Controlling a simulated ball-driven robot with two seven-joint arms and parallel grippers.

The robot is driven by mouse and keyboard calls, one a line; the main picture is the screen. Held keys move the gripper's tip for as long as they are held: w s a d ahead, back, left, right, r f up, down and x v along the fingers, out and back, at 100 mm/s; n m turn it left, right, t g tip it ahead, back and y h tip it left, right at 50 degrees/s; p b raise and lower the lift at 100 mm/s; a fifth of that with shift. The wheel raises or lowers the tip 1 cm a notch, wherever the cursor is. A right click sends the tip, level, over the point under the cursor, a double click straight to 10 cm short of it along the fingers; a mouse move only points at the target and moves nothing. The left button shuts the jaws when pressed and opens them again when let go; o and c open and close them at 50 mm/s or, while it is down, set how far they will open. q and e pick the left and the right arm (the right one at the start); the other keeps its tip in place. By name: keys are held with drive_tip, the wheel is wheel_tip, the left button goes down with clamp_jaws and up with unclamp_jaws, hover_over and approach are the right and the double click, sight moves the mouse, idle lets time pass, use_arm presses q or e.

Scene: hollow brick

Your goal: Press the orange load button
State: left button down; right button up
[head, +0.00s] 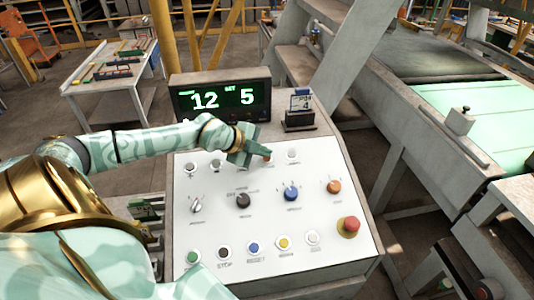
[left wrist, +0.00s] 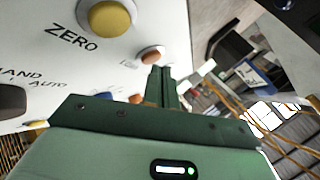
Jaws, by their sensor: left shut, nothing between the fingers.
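A small orange button (head: 267,157) sits in the top row of the sloped white control panel (head: 265,225). My left gripper (head: 261,156) is shut and empty, with its fingertips right by this button. In the left wrist view the shut fingers (left wrist: 161,72) point at the orange button (left wrist: 152,52), just below it in the picture. Its label is mostly unreadable. I cannot tell whether the tips touch it. My right gripper is not in view.
A yellow button (left wrist: 108,18) marked ZERO is close by. An orange knob (head: 334,187), a blue knob (head: 291,194) and a red emergency button (head: 348,226) are lower on the panel. A green-lit display (head: 220,98) and a small card stand (head: 300,118) rise behind it.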

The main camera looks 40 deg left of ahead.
use_arm(q)
drive_tip(key=shift+f, duration=0.35)
idle(0.5)
idle(0.3)
drive_tip(key=shift+s+d+r+p, duration=0.1)
drive_tip(key=shift+r+p, duration=0.7)
drive_tip(key=shift+p, duration=0.35)
drive_tip(key=r+p, duration=0.1)
drive_tip(key=p, duration=0.1)
drive_tip(key=r+p, duration=0.2)
drive_tip(key=p, duration=0.1)
drive_tip(key=d+r+p, duration=0.1)
drive_tip(key=p, duration=0.1)
drive_tip(key=shift+s+r, duration=0.4)
drive_tip(key=shift+f, duration=0.1)
